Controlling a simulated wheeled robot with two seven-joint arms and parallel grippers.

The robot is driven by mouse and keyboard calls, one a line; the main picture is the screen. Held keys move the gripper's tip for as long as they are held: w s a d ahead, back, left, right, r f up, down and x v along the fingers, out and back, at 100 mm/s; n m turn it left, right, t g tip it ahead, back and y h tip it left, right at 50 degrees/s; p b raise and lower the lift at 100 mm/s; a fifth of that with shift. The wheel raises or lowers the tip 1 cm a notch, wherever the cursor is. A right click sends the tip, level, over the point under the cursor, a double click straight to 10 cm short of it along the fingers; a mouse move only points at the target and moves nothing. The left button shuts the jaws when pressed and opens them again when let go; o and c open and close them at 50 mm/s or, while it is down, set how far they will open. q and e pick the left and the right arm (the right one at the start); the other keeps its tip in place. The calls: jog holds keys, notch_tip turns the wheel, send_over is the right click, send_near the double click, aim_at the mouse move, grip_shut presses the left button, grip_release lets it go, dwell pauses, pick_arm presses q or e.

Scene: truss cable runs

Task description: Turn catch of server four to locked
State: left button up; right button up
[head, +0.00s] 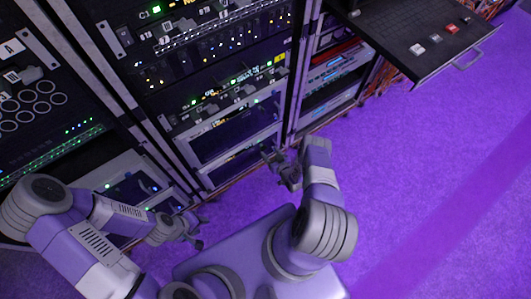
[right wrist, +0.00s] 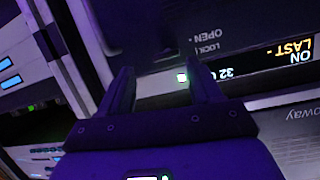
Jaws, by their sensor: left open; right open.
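The middle rack holds stacked server units (head: 225,100); I cannot read which is server four. In the right wrist view, a dark server front (right wrist: 225,20) carries upside-down LOCK and OPEN lettering (right wrist: 207,42). Its catch is not clearly visible in the dark area above the fingers. My left gripper (head: 192,222) is open and empty, low by the rack bottom.
A pulled-out dark shelf (head: 425,35) with small red, white and grey items juts out at upper right. A rack marked A (head: 12,48) stands at left. Orange cables (head: 380,85) hang beside the right rack. The purple floor (head: 440,180) at right is clear.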

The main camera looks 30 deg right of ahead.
jog(key=s+f+n+t+y+b, duration=0.1)
jog(key=s+f+n+t, duration=0.1)
jog(key=s+t, duration=0.2)
jog(key=w+b, duration=0.2)
jog(key=w, duration=0.5)
jog(key=shift+w+a, duration=0.25)
jog(key=shift+a, duration=0.15)
jog(key=c, duration=1)
